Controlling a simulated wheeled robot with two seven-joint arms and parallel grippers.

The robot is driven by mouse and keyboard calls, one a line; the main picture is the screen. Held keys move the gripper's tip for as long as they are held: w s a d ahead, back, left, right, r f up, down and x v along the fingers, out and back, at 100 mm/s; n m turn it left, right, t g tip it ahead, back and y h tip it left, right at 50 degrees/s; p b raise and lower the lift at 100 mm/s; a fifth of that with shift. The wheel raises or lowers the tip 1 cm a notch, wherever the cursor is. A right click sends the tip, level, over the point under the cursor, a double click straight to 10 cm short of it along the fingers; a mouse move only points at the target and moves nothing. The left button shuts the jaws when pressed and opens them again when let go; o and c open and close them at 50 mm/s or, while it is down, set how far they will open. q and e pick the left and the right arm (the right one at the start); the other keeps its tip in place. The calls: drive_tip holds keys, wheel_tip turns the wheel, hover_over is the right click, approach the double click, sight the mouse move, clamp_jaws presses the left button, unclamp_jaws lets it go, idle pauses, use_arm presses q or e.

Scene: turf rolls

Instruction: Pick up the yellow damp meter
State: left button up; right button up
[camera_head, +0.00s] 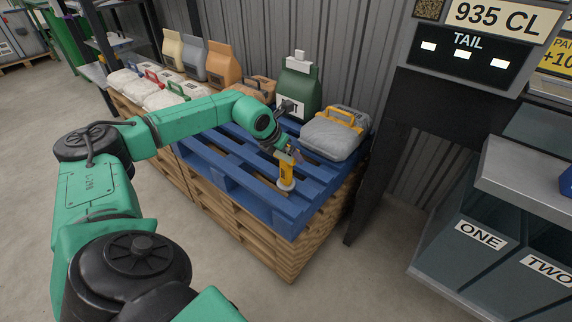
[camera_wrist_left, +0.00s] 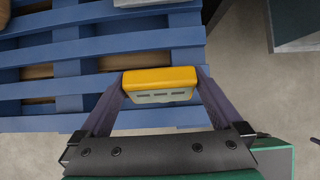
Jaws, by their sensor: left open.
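The yellow damp meter (camera_head: 287,173) stands upright near the front corner of the blue pallet (camera_head: 263,198), with a pale round part at its lower end. My left gripper (camera_head: 289,156) reaches down to its upper part. In the left wrist view, the yellow top of the meter (camera_wrist_left: 159,78) and its pale slotted face lie between the two fingers of my left gripper (camera_wrist_left: 161,76). The fingers are open, one close to each side of the meter; whether either touches it I cannot tell. My right gripper is not in view.
A grey bag with a yellow handle (camera_head: 336,134) and a green bag (camera_head: 299,92) stand at the pallet's back. More bags (camera_head: 195,62) stand further left. A dark machine frame (camera_head: 391,150) and bins marked ONE and TWO (camera_head: 478,235) are at the right.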

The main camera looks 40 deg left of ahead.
use_arm(q)
drive_tip(key=x, duration=0.2)
drive_tip(key=shift+w+f, duration=0.2)
drive_tip(key=shift+f, duration=0.1)
drive_tip(key=shift+r, duration=0.1)
drive_tip(key=c, duration=1.4)
drive_tip(key=shift+o, duration=0.2)
drive_tip(key=shift+r, duration=0.1)
